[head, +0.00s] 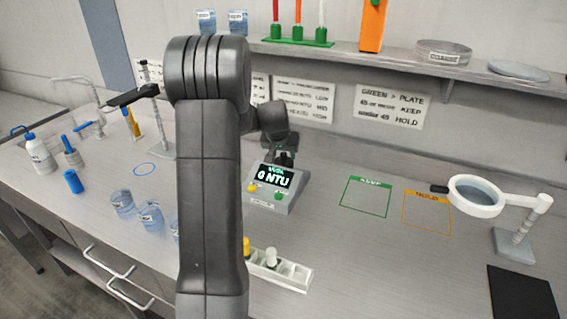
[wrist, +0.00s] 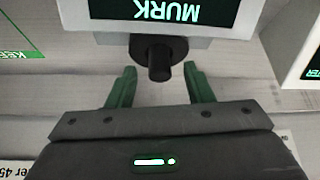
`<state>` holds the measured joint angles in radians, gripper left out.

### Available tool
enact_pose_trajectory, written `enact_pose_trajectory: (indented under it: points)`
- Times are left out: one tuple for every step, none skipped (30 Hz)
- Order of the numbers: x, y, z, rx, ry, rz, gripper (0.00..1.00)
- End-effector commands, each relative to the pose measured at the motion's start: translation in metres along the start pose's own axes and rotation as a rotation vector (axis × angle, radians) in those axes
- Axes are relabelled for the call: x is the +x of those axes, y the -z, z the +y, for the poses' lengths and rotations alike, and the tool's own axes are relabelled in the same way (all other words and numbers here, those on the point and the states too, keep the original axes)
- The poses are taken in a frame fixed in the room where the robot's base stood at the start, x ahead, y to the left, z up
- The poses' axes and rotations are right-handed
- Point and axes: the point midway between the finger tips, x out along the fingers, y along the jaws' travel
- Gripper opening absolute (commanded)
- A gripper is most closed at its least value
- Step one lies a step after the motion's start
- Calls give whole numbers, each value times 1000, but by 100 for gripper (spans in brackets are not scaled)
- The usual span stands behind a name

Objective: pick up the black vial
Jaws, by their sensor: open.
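The black vial (wrist: 158,58) shows in the wrist view as a dark, round-capped cylinder at the near edge of the meter (wrist: 170,22), whose screen reads MURK. In the head view the same meter (head: 274,188) shows 0 NTU, and I cannot make out the vial apart from my dark gripper there. My gripper (wrist: 160,74) is open, with one finger to each side of the vial and a gap on both sides. In the head view my gripper (head: 284,158) is just behind the meter's top, partly hidden by my arm.
A white rack (head: 290,277) with a few vials stands in front of the meter. A green-outlined square (head: 366,196) and an orange one (head: 427,213) lie to the right, then a magnifier (head: 478,195). Glass beakers (head: 150,215) stand at left. A shelf (head: 400,62) runs above.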

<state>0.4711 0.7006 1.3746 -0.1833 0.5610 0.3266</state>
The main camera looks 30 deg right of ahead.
Motion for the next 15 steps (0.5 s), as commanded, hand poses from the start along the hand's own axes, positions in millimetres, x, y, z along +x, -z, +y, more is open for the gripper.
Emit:
enact_pose_trajectory:
  points:
    - [0,0,0,0,0,0,47]
    - [0,0,0,0,0,0,43]
    - [0,0,0,0,0,0,35]
    - [0,0,0,0,0,0,29]
    - [0,0,0,0,0,0,23]
    - [0,0,0,0,0,0,15]
    - [0,0,0,0,0,0,9]
    - [0,0,0,0,0,0,4]
    - [0,0,0,0,0,0,0]
    - [0,0,0,0,0,0,0]
    - [0,0,0,0,0,0,0]
    - [0,0,0,0,0,0,0]
    - [0,0,0,0,0,0,0]
    - [0,0,0,0,0,0,0]
    - [0,0,0,0,0,0,0]
